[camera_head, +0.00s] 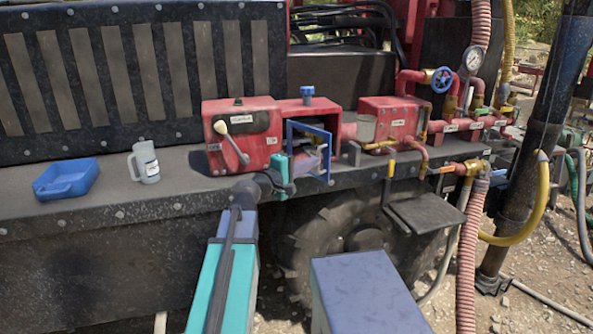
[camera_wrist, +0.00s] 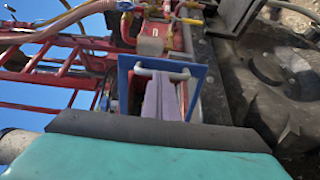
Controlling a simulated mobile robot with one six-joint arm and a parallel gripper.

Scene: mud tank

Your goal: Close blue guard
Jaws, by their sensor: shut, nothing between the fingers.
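The blue guard (camera_head: 328,152) is a rectangular frame at the front of the red pump housing (camera_head: 262,119). It appears to stand out from the housing, partly open. In the wrist view the guard (camera_wrist: 123,88) is straight ahead, with a pale handle bar (camera_wrist: 142,71) across its upper part. My gripper (camera_head: 320,150) is in front of the guard and partly covers its opening. In the wrist view my gripper's lavender fingers (camera_wrist: 163,80) are together and empty, their tips close to the handle bar. I cannot tell whether they touch it.
A white-knobbed lever (camera_head: 232,145) projects from the housing left of my gripper. A blue tray (camera_head: 66,180) and a clear jug (camera_head: 146,162) stand on the ledge further left. Red pipes and a blue valve wheel (camera_head: 441,80) are at the right.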

